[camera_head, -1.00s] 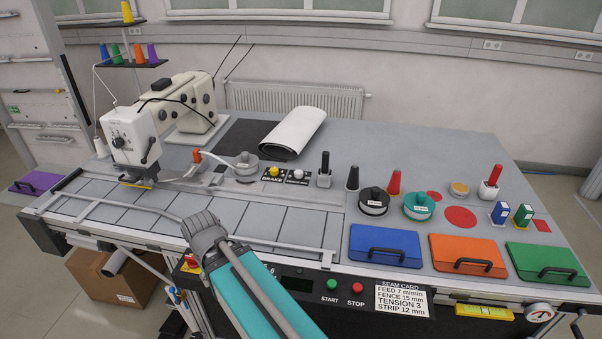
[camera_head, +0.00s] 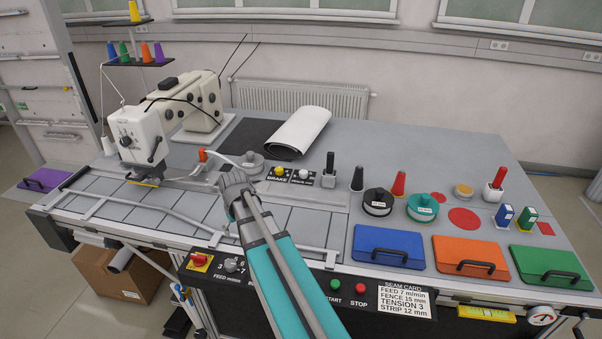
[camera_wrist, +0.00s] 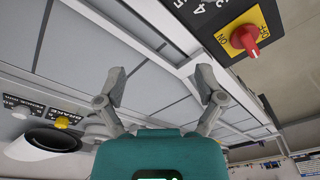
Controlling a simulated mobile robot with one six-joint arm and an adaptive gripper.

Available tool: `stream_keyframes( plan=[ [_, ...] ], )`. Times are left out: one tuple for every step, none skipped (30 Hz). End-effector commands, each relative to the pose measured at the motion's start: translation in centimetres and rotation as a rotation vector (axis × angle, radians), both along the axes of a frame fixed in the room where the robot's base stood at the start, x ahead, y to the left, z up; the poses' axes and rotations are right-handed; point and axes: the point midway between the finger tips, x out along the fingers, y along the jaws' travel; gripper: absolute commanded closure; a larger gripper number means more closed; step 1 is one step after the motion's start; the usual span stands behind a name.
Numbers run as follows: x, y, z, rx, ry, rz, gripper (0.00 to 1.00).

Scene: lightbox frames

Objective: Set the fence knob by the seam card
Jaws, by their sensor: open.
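The seam card (camera_head: 405,299) hangs on the front edge at right and reads FEED 7 m/min, FENCE 15 mm, TENSION 3, STRIP 12 mm.
A feed dial (camera_head: 231,265) and a red switch on yellow (camera_head: 200,260) are on the front panel. The sewing machine (camera_head: 140,133) stands at left; a long rail (camera_head: 150,208) crosses the table front. Spools, buttons and coloured boxes (camera_head: 388,246) fill the right.

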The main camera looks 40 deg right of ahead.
Motion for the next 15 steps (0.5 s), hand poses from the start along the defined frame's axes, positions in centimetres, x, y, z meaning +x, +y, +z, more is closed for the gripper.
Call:
stream_keyframes(
  plan=[
    [2.3,-2.4,0.5,0.001,-0.016,-0.013,0.12],
    [3.1,-3.5,0.6,0.001,-0.027,-0.017,0.12],
    [4.2,-5.1,0.8,0.0,-0.04,-0.023,0.12],
    [5.0,-6.3,0.9,0.0,-0.05,-0.027,0.12],
    [5.7,-7.6,1.1,-0.001,-0.06,-0.032,0.12],
    [6.7,-9.3,1.3,-0.002,-0.075,-0.038,0.12],
    [7.4,-10.6,1.4,-0.003,-0.084,-0.043,0.12],
    [8.0,-11.9,1.6,-0.005,-0.095,-0.047,0.12],
    [8.9,-13.7,1.8,-0.008,-0.108,-0.054,0.12],
    [9.5,-15.2,1.9,-0.011,-0.118,-0.058,0.12],
    [10.1,-16.6,2.1,-0.013,-0.128,-0.063,0.12],
    [10.8,-18.6,2.3,-0.017,-0.141,-0.07,0.12],
    [11.3,-20.0,2.5,-0.02,-0.151,-0.074,0.12],
    [11.8,-21.6,2.6,-0.024,-0.161,-0.08,0.12],
    [12.4,-23.6,2.9,-0.029,-0.174,-0.086,0.12]
  ],
)
